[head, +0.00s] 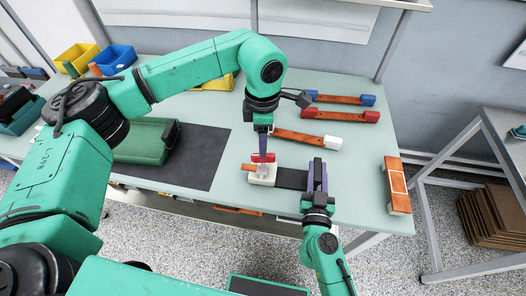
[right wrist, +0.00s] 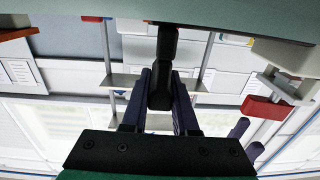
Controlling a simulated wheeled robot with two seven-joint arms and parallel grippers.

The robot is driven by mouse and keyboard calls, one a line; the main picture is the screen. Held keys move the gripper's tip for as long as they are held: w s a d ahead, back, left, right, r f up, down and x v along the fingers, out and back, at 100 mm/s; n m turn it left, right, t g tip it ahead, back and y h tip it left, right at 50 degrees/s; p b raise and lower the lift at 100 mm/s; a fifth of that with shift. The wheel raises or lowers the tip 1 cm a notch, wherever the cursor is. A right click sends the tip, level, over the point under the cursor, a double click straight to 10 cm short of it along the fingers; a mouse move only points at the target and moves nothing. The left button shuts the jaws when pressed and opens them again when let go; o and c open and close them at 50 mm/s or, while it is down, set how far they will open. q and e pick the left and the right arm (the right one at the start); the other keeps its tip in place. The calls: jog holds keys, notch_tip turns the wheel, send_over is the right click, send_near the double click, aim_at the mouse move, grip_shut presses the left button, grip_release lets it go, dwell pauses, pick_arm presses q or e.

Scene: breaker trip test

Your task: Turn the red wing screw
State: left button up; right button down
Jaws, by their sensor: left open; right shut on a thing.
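The red wing screw (head: 263,157) sits at the far end of a small white block (head: 262,175) on the table; its red part also shows at the right of the right wrist view (right wrist: 265,108). My left gripper (head: 263,150) is open and points down right at the screw; whether its fingers touch it I cannot tell. My right gripper (head: 317,178) is shut on a black bar (head: 291,179) that reaches from the white block; in the right wrist view the black bar (right wrist: 164,60) stands between its fingers.
Wooden bars with blue (head: 367,100), red (head: 371,117) and white (head: 333,142) ends lie behind. A wooden block (head: 397,185) is at the table's right edge. A green case (head: 145,141) and dark mat (head: 200,158) are at left.

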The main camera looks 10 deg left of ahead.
pick_arm(q)
notch_tip(320, 180, down, 5)
jog(key=shift+f, duration=0.15)
grip_shut()
jog(key=shift+n, duration=0.4)
jog(key=n, duration=0.2)
jog(key=shift+n, duration=0.3)
jog(key=n, duration=0.9)
pick_arm(e)
jog(key=shift+f, duration=0.1)
pick_arm(q)
jog(key=shift+w+n, duration=0.1)
jog(key=shift+n, duration=1.7)
